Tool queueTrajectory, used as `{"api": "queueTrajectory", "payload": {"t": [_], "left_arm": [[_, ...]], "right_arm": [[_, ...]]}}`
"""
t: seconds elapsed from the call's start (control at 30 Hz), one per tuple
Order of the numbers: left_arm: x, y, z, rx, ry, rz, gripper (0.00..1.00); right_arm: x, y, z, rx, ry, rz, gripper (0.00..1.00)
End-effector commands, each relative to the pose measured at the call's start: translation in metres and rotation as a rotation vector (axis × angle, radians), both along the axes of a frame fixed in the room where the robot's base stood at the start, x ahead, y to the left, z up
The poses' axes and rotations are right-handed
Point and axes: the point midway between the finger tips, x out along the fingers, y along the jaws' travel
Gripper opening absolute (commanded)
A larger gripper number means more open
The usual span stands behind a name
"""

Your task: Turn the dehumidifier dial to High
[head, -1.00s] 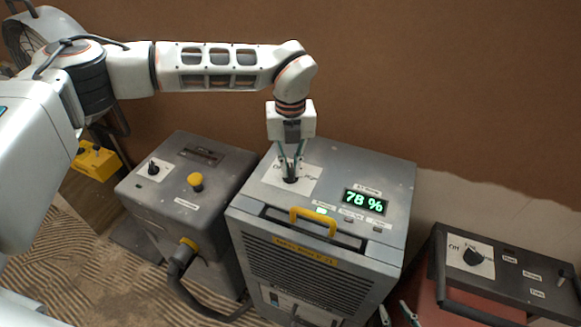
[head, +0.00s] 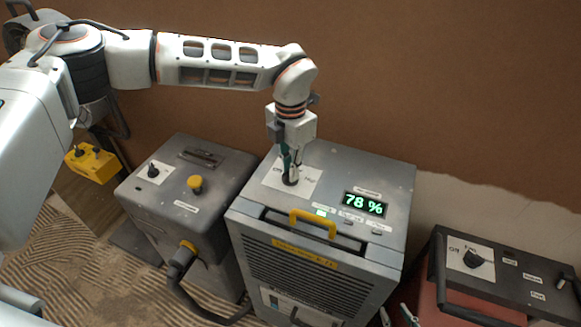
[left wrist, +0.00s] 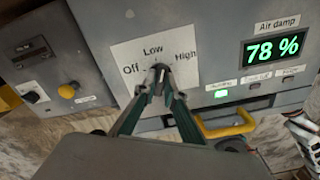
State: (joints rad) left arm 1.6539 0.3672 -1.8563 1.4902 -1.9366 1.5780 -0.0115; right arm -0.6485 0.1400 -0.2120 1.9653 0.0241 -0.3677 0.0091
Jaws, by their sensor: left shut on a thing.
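The dehumidifier (head: 340,165) is the grey box in the middle of the head view. Its green display (head: 365,204) reads 78 %, labelled "Air damp" in the left wrist view (left wrist: 273,48). A white plate (left wrist: 125,52) marked Off, Low and High surrounds its dark dial (left wrist: 159,70). My left gripper (head: 290,177) comes down from above and is shut on the dial. The fingers hide much of the dial, so I cannot tell its exact setting. My right gripper (head: 396,314) shows only its fingertips at the bottom edge, apart and empty.
A grey machine (head: 185,170) with a black knob and yellow button stands to the left. A dark unit (head: 500,265) with an On marked knob stands at the right. A yellow handle (head: 312,221) rises at the dehumidifier's front. A brown wall is behind.

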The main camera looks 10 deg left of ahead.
Motion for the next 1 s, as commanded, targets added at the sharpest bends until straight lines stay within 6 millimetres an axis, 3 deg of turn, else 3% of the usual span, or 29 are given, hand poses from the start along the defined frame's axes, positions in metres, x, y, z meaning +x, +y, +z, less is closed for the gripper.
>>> {"api": "queueTrajectory", "payload": {"t": [0.5, 1.0], "left_arm": [[0.0004, 0.0001, 0.0016, 0.000, -0.001, -0.437, 0.00], [0.0008, -0.0001, 0.0013, -0.001, -0.002, -0.606, 0.00]], "right_arm": [[-0.0003, 0.0000, 0.0062, -0.001, 0.002, 0.000, 0.28], [-0.0011, 0.0000, 0.0072, -0.001, 0.005, 0.000, 0.28]]}}
